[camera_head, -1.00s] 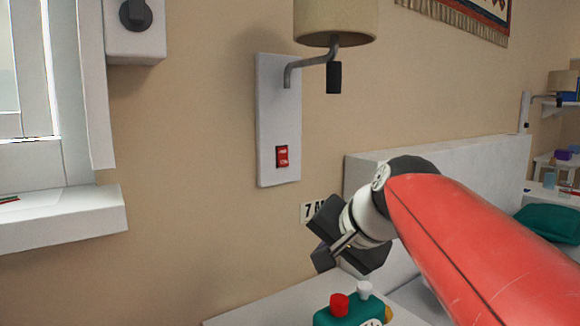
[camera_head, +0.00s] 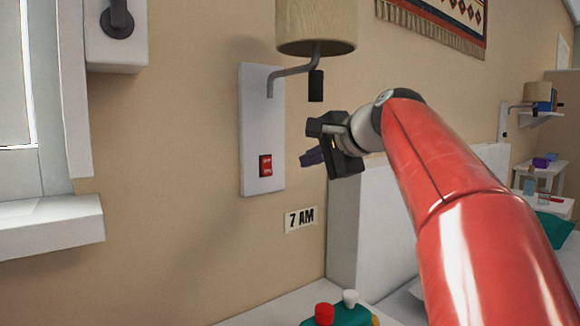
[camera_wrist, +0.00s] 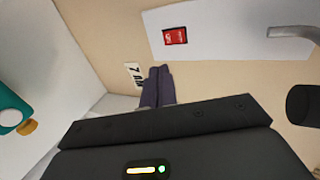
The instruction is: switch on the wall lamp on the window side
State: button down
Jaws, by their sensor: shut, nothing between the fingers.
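The wall lamp on the window side has a white back plate (camera_head: 262,110), a bent grey arm and a beige shade (camera_head: 316,25). A red rocker switch (camera_head: 266,165) sits low on the plate; it also shows in the wrist view (camera_wrist: 175,36). My gripper (camera_head: 308,158) is shut and empty, to the right of the plate and about level with the switch in the head view. It appears apart from the plate. In the wrist view the closed fingertips (camera_wrist: 160,72) lie below and left of the switch. Whether the lamp is lit cannot be told.
A "7 AM" label (camera_head: 301,219) is on the wall below the plate. A teal box with red and white knobs (camera_head: 340,314) stands on a white surface below. A white panel (camera_head: 345,230) rises behind my arm. A window sill (camera_head: 50,227) juts out at left.

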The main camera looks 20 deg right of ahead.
aim_at(268, 174)
jog(key=x, duration=0.8)
jog(key=r+x, duration=0.1)
jog(key=x, duration=0.4)
jog(key=shift+w+a+p, duration=0.1)
jog(key=shift+w+p, duration=0.2)
jog(key=shift+f, duration=0.1)
jog(key=shift+w+f+t+b, duration=0.2)
jog(key=shift+f+t+b, duration=0.15)
jog(key=shift+b, duration=0.6)
jog(key=shift+r+p, duration=0.3)
jog(key=shift+p, duration=0.15)
jog(key=shift+r, duration=0.1)
